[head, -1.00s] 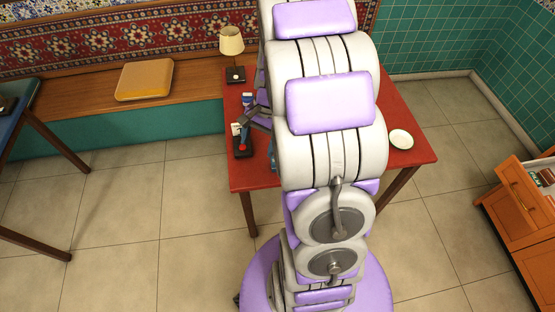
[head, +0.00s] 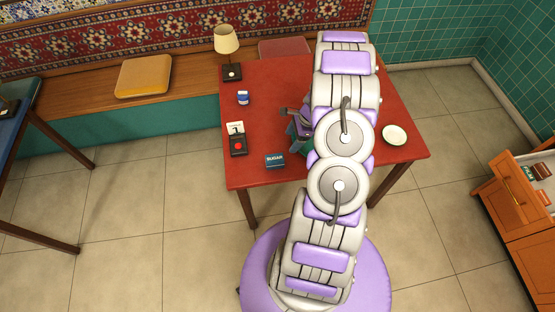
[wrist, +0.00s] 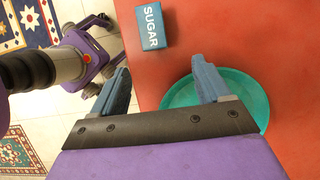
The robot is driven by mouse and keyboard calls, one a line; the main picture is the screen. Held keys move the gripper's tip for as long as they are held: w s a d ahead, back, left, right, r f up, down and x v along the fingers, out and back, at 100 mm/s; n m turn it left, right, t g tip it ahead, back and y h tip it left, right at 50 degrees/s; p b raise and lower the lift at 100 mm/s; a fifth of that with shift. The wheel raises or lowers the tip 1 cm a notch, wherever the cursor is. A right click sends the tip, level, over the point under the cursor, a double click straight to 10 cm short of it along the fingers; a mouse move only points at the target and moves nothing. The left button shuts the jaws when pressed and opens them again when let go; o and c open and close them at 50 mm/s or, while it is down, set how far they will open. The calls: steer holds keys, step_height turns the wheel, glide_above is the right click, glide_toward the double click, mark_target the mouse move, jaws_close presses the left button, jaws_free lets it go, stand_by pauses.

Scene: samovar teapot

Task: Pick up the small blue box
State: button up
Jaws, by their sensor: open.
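A blue box labelled SUGAR (head: 275,160) lies near the front edge of the red table; it also shows in the wrist view (wrist: 152,27), top centre. A smaller blue-and-white item (head: 243,97) sits farther back on the left of the table. My gripper (head: 288,112) is over the table, right of both, partly hidden by my arm. In the wrist view my gripper (wrist: 162,74) is open, with nothing between its fingers. The sugar box is beyond the fingertips, apart from them.
A round teal dish (wrist: 244,88) lies partly behind the right finger. On the red table (head: 262,120) are a black device with a red button (head: 238,146), a lamp (head: 228,45) and a white plate (head: 394,135). An open drawer unit (head: 520,215) stands at the right.

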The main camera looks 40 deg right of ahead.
mark_target(274, 159)
steer(key=a+f, duration=0.2)
steer(key=w+a+f, duration=0.1)
steer(key=a+f, duration=0.1)
steer(key=f, duration=0.1)
steer(key=w+a+f, duration=0.1)
steer(key=f, duration=0.1)
steer(key=shift+a+f+b, duration=0.4)
steer(key=shift+d+f, duration=0.5)
steer(key=shift+d, duration=0.1)
steer(key=a+f, duration=0.1)
steer(key=f, duration=0.1)
steer(key=w+a+f, duration=0.1)
steer(key=a+f, duration=0.1)
steer(key=shift+w+b, duration=0.2)
steer(key=shift+b, duration=0.15)
steer(key=shift+a, duration=0.3)
steer(key=shift+d, duration=0.45)
steer(key=shift+c, duration=0.6)
steer(key=shift+d+f, duration=0.15)
steer(key=shift+d, duration=0.3)
steer(key=c, duration=0.3)
steer(key=shift+a, duration=0.65)
steer(key=c, duration=0.6)
